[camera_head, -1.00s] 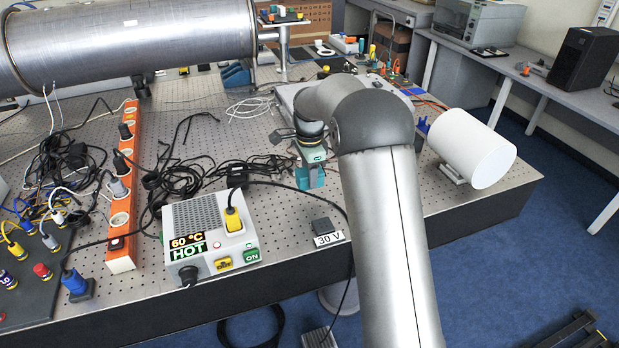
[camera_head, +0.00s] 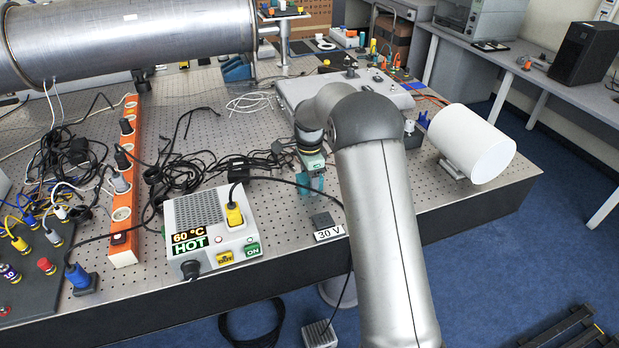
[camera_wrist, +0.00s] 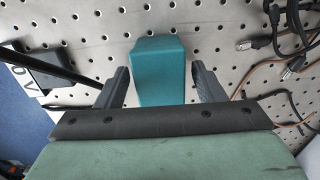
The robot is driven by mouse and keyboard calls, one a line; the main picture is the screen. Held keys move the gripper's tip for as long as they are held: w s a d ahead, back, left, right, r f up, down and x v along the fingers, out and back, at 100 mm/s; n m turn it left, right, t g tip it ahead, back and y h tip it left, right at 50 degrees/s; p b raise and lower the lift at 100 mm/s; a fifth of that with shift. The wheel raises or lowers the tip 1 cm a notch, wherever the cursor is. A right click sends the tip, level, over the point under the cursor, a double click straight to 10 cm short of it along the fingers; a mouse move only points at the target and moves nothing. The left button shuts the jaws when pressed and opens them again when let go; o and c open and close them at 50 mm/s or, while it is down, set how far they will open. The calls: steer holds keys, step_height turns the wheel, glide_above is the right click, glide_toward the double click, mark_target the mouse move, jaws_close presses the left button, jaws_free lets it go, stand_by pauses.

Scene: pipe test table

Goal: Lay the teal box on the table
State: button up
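The teal box (camera_wrist: 158,72) is in the wrist view, on or just above the perforated metal table (camera_wrist: 100,22). It lies between the two dark fingers of my gripper (camera_wrist: 159,70), with a narrow gap visible on each side. The fingers are open and do not appear to grip it. In the head view the teal box (camera_head: 311,185) shows below my gripper (camera_head: 312,172), near the table's front part. My gripper partly hides it there, and I cannot tell whether it stands upright or touches the table.
A heater box (camera_head: 212,235) marked 60 °C HOT stands to the left, with a black cable running past the teal box. A 30 V block (camera_head: 325,226) sits in front. A white cylinder (camera_head: 470,147) is at the right. Tangled cables (camera_head: 180,175) lie further left.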

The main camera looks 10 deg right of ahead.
step_height(320, 180, up, 11)
steer(key=b, duration=0.1)
steer(key=s+r+n, duration=0.4)
steer(key=s+r, duration=0.1)
steer(key=s, duration=0.3)
steer(key=s+f+n, duration=0.3)
steer(key=s+n, duration=0.3)
steer(key=s, duration=0.9)
steer(key=s+f+n, duration=0.3)
steer(key=s+n, duration=0.3)
steer(key=s, duration=1)
steer(key=shift+s+f+t, duration=0.15)
steer(key=shift+f+t, duration=0.05)
steer(key=shift+t, duration=0.2)
